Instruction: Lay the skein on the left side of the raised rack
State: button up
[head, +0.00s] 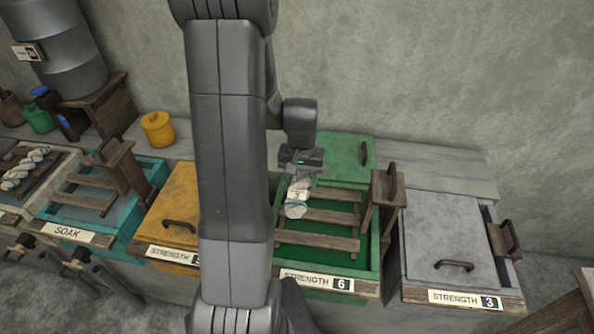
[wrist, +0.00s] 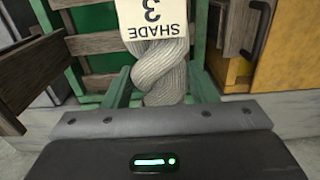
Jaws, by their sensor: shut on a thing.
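My gripper (head: 301,170) is over the back left of the green vat labelled Strength 6, shut on a pale grey twisted skein (head: 296,208). The skein reaches from the jaws toward the front, over the left part of the raised wooden rack (head: 333,218). Whether it touches the slats cannot be told. The rack's slats (wrist: 95,43) show to the left of the skein.
The rack's upright post with handle (head: 387,188) stands at the vat's right. A green lid (head: 345,155) is behind. The grey-lidded Strength 3 vat (head: 445,235) is right; a yellow-lidded vat (head: 175,205) and the Soak vat (head: 120,235) are left.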

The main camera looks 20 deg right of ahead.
notch_tip(320, 180, down, 11)
jog(key=b, duration=0.8)
jog(key=shift+f, duration=0.1)
jog(key=o, duration=1.1)
jog(key=shift+o, duration=0.2)
notch_tip(320, 180, up, 14)
jog(key=shift+f, duration=0.1)
notch_tip(320, 180, down, 13)
jog(key=shift+f, duration=0.2)
jog(key=shift+r+p, duration=1.15)
jog(key=shift+r, duration=0.15)
